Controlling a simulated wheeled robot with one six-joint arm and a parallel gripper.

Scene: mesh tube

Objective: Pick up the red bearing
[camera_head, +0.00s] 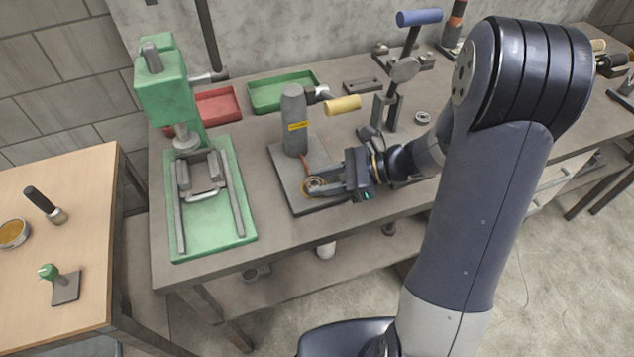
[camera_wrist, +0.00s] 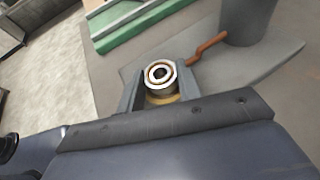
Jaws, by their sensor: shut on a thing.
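The bearing (camera_head: 316,184) is a small steel ring with an orange-red inner band. It sits between the fingertips of my gripper (camera_head: 320,187), over the grey base plate of a small press. In the wrist view the bearing (camera_wrist: 160,74) shows face-on between the two fingers of my gripper (camera_wrist: 158,82), with a yellowish round part under it. My gripper is shut on the bearing. I cannot tell whether the bearing is clear of the plate or touching it.
The grey press column (camera_head: 294,120) and an orange-brown bar (camera_head: 305,165) stand close by the bearing. A green press (camera_head: 165,90) is to the left. Red (camera_head: 218,106) and green (camera_head: 283,92) trays lie behind. Another ring (camera_head: 422,117) lies on the bench to the right.

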